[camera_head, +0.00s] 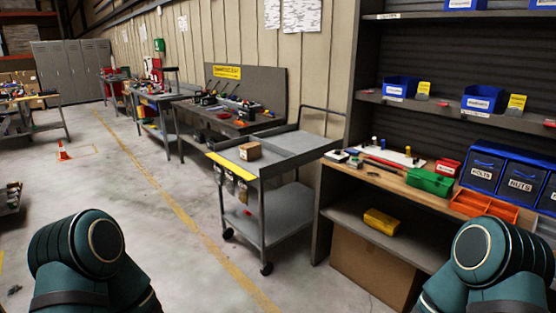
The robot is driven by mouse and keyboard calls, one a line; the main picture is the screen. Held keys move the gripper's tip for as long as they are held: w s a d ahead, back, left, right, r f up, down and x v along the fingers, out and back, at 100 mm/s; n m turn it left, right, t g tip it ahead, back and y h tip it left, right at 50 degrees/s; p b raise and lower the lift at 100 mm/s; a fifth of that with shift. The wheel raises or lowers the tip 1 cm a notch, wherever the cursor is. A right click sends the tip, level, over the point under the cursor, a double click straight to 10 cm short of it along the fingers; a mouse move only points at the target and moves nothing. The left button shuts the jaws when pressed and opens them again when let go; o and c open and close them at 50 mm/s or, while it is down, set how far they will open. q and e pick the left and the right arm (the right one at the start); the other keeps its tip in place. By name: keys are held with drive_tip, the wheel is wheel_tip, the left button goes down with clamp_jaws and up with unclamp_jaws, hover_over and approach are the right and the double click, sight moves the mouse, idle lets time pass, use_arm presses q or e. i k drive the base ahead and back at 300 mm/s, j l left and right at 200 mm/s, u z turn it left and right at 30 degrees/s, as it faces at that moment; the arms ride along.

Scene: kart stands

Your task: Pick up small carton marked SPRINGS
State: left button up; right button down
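A small brown carton (250,151) sits on the top tray of a grey cart (288,157), towards its left end. Any marking on the carton is too small to read. Parts of my two arms show at the bottom left and bottom right of the head view. Neither gripper shows, and nothing is seen touching the carton.
A shelf bench (345,205) right of the cart holds blue bins (485,98), a green box (430,182) and an orange tray (484,206). Workbenches (228,124) stand behind the cart. An orange cone (63,150) stands far left. The floor left of the cart is clear.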

sight(252, 151)
drive_tip(key=i+l, duration=0.1)
drive_tip(key=i, duration=2.85)
drive_tip(key=j+u, duration=0.05)
drive_tip(key=j, duration=0.05)
